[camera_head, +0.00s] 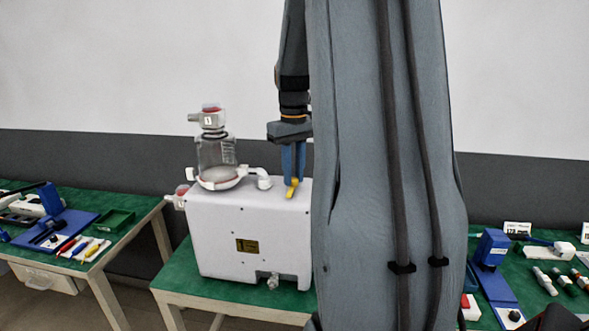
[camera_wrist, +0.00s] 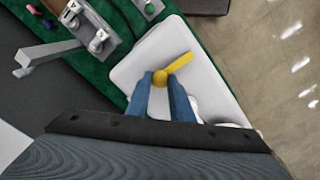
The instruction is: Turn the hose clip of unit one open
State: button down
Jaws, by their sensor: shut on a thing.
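Unit one is a white pump box (camera_head: 250,235) on a green-topped table, with a clear canister (camera_head: 216,155) marked 1 on its top left. The yellow hose clip (camera_head: 291,190) is on the box's top face, towards the right. My gripper (camera_head: 293,180) points down at it with blue fingers. In the wrist view my gripper (camera_wrist: 166,80) is shut on the round hub of the yellow clip (camera_wrist: 178,65), and its lever sticks out to the upper right. My own arm hides the right part of the box in the head view.
A right table (camera_head: 540,300) carries a blue stand (camera_head: 491,250) and small parts. The box's top is clear between canister and clip, except for a white elbow (camera_head: 260,178).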

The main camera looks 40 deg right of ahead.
aim_at(294, 179)
jog(key=shift+n, duration=0.4)
jog(key=c, duration=1.6)
grip_release()
jog(key=shift+o, duration=0.2)
jog(key=shift+r, duration=0.1)
notch_tip(294, 179, up, 8)
jog(key=shift+f+b, duration=0.15)
jog(key=shift+b, duration=0.85)
